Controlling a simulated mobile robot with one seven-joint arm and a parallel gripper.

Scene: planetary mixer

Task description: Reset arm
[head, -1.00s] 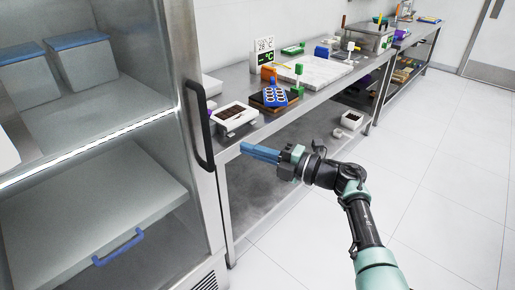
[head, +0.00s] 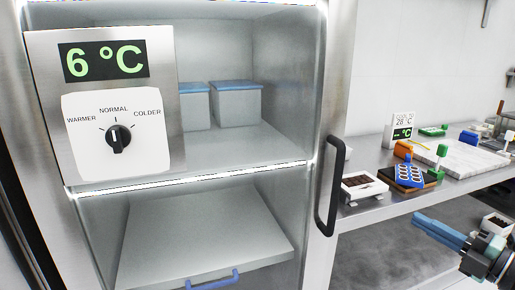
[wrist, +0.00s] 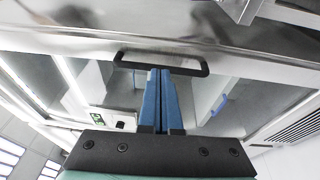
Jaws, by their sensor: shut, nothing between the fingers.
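My gripper (head: 440,232) is at the lower right of the head view, its blue fingers pointing left. It holds nothing and is apart from the bench and the cabinet. In the wrist view my gripper's blue fingers (wrist: 158,76) lie together, shut and empty. The black door handle (wrist: 160,62) shows just beyond the fingertips there; I cannot tell the distance. In the head view most of my arm is out of the frame.
A lit refrigerated cabinet (head: 335,60) fills the left, with its black handle (head: 329,190) and a temperature panel (head: 118,100). A steel bench (head: 385,205) on the right carries a white tray (head: 366,188), a blue mold (head: 409,176) and a marble slab (head: 455,158).

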